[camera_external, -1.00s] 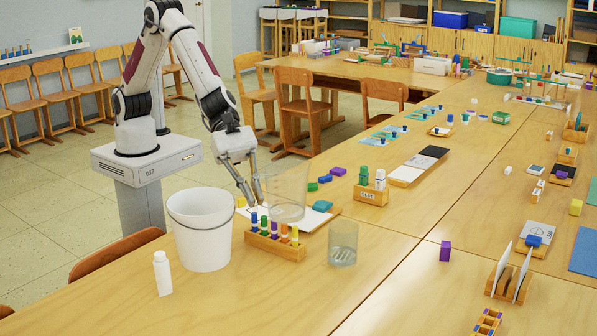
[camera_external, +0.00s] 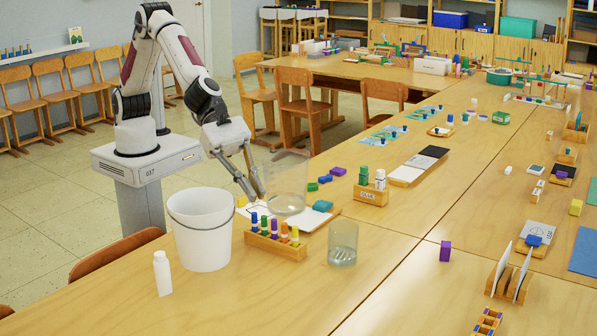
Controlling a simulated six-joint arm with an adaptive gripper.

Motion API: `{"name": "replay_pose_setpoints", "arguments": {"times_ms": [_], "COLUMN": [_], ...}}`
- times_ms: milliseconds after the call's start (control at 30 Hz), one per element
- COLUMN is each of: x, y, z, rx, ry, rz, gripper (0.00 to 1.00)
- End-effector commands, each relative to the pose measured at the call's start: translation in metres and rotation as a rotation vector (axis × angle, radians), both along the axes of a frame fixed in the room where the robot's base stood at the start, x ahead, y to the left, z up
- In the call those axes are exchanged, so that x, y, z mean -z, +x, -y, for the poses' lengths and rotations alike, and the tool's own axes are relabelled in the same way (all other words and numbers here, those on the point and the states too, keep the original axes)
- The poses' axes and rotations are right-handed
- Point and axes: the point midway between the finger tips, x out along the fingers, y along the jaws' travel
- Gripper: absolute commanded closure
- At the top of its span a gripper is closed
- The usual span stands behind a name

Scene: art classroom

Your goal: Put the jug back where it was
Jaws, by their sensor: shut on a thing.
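The clear, see-through jug (camera_external: 287,183) is over the white sheet (camera_external: 321,216) on the near table, behind the block of coloured cylinders. My gripper (camera_external: 257,190) is at the jug's left side and shut on it, likely at the handle. The exact grip is too small to make out. The jug looks about upright. I cannot tell whether its base touches the sheet or hangs just above it.
A white bucket (camera_external: 201,232) and a white bottle (camera_external: 162,273) stand at the left. The wooden block of coloured cylinders (camera_external: 275,244) and a clear glass (camera_external: 342,243) are in front. Coloured blocks (camera_external: 325,179) lie behind right. The table's front middle is clear.

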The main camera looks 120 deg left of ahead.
Motion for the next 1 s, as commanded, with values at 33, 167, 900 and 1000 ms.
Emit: {"name": "replay_pose_setpoints", "arguments": {"times_ms": [33,167,900,1000], "x": [0.000,0.000,-0.003,0.001], "y": [0.004,0.012,0.013,0.012], "z": [0.010,0.030,0.112,0.116], "rx": [-0.017,-0.075,-0.332,-0.349], "ry": [0.002,0.005,-0.023,-0.024], "rz": [0.002,0.002,0.014,0.013], "gripper": [1.00,1.00,1.00,1.00]}}
